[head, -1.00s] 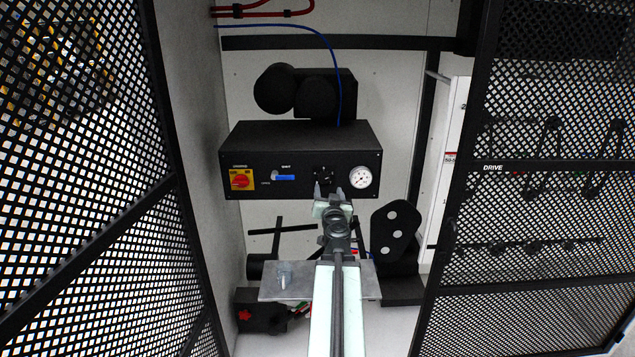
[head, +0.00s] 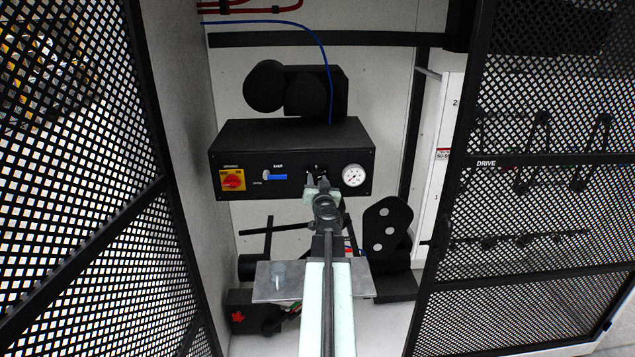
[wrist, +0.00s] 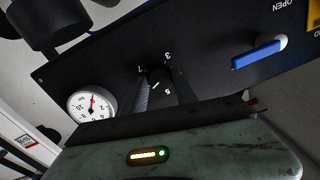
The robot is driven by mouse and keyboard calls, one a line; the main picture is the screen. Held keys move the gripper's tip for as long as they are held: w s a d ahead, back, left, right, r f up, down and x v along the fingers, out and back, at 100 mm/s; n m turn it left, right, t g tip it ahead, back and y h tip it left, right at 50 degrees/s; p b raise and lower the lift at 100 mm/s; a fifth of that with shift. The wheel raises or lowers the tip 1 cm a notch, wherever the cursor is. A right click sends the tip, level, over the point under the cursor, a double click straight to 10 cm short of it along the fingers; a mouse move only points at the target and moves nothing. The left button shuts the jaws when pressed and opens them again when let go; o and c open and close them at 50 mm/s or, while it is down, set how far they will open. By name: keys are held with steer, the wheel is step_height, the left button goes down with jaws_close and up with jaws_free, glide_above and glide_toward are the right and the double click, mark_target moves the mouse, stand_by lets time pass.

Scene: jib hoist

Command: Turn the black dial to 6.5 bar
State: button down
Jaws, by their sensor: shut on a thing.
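The black dial (wrist: 157,76) is on the front of a black control box (head: 235,150). In the wrist view white numerals 7, 3 and 5 show around it, and a short pale mark shows on it. My gripper (wrist: 161,88) has one finger on each side of the dial and is shut on it. In the head view my gripper (head: 316,174) reaches the panel and hides most of the dial. A round white pressure gauge (head: 354,175) sits just right of the dial. In the wrist view the gauge (wrist: 92,104) shows a red needle; its exact reading is too small to tell.
A red and yellow rotary switch (head: 232,180) and a blue lever handle (head: 274,176) are on the panel's left. Mesh doors stand open at left (head: 85,180) and right (head: 540,200). A metal plate (head: 275,285) lies below the box, under my arm.

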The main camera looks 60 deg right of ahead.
steer(key=shift+m+b, duration=0.45)
steer(key=shift+m, duration=2.95)
steer(key=c, duration=1)
jaws_free()
steer(key=shift+o, duration=0.2)
steer(key=shift+a+f, duration=0.1)
steer(key=shift+a, duration=0.05)
